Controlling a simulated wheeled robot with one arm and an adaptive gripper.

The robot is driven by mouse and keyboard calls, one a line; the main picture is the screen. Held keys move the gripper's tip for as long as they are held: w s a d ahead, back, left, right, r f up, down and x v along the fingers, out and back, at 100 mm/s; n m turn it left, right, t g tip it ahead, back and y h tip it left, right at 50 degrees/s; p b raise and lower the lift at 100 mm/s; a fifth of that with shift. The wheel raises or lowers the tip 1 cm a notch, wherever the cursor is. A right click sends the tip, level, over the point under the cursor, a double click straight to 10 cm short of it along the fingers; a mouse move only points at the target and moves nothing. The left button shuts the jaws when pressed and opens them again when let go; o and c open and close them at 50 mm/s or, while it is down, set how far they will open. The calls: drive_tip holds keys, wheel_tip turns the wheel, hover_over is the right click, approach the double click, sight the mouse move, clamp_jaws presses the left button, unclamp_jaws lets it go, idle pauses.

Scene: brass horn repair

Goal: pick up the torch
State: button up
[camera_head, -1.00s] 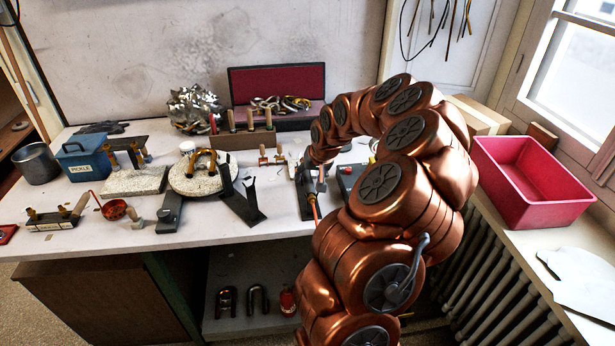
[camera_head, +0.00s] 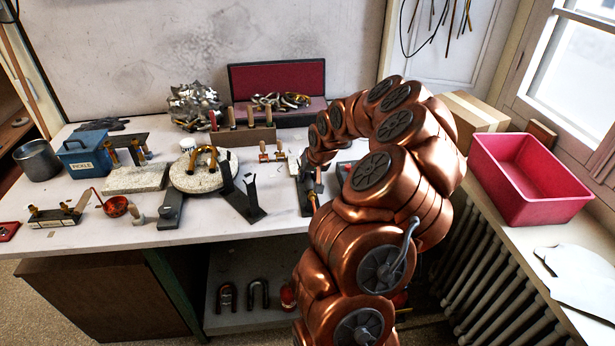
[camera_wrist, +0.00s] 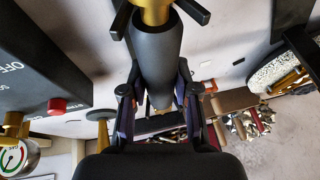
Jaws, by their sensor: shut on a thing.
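The torch (camera_wrist: 157,62) shows in the wrist view as a dark grey handle with a brass part at its top end. My gripper (camera_wrist: 159,92) is shut on this grey handle, with one finger on each side. In the head view my gripper (camera_head: 308,183) is at the front right of the bench, mostly hidden by my own arm. The torch is hardly visible there, so I cannot tell whether it touches the bench or a stand.
A dark box with OFF lettering and a red button (camera_wrist: 57,105) is at the left in the wrist view, near a gauge (camera_wrist: 13,158). A round stone turntable (camera_head: 190,182) and dark angled stand (camera_head: 243,200) are left of my gripper. A red bin (camera_head: 530,185) sits right.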

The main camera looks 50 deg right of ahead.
clamp_jaws()
